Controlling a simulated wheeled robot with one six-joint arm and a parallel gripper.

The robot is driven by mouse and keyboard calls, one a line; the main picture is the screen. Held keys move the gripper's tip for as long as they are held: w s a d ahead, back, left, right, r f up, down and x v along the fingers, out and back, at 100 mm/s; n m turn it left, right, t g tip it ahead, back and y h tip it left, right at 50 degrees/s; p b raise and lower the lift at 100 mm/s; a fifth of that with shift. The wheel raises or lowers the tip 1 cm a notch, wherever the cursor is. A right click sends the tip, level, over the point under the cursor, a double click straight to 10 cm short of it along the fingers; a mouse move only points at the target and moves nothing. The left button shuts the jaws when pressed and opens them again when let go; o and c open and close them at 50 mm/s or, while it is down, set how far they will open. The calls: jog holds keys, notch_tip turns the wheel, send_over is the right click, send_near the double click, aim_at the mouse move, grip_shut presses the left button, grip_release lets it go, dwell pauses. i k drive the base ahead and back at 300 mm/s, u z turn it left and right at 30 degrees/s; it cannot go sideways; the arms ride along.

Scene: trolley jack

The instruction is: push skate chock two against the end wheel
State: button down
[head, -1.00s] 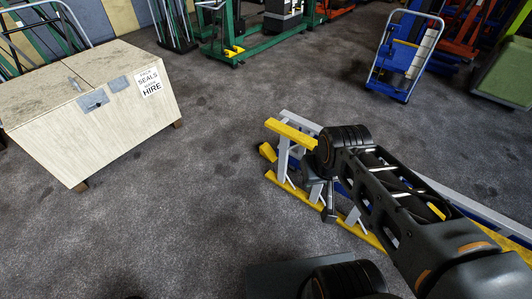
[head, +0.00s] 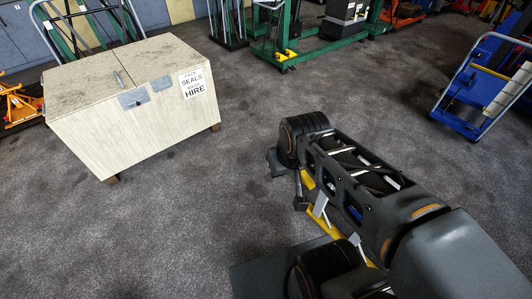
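A low yellow and light grey metal frame (head: 328,226) lies on the floor under my arm, and only strips of it show. My arm hides most of it. My gripper (head: 298,200) hangs below the wrist at the frame's left side. Only small dark parts of it show, and its fingers cannot be made out as open or shut. I cannot pick out skate chock two or the end wheel; they may be behind my arm.
A pale wooden chest (head: 120,125) with a HIRE sign stands at the left. A blue hand trolley (head: 462,112) stands at the right. Green wheeled equipment (head: 320,47) is at the back. The carpet between the chest and my arm is clear.

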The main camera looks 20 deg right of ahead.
aim_at(306, 176)
jog(key=u, duration=0.15)
jog(key=i, duration=2.25)
jog(key=z, duration=0.55)
jog(key=i, duration=0.45)
jog(key=z, duration=0.05)
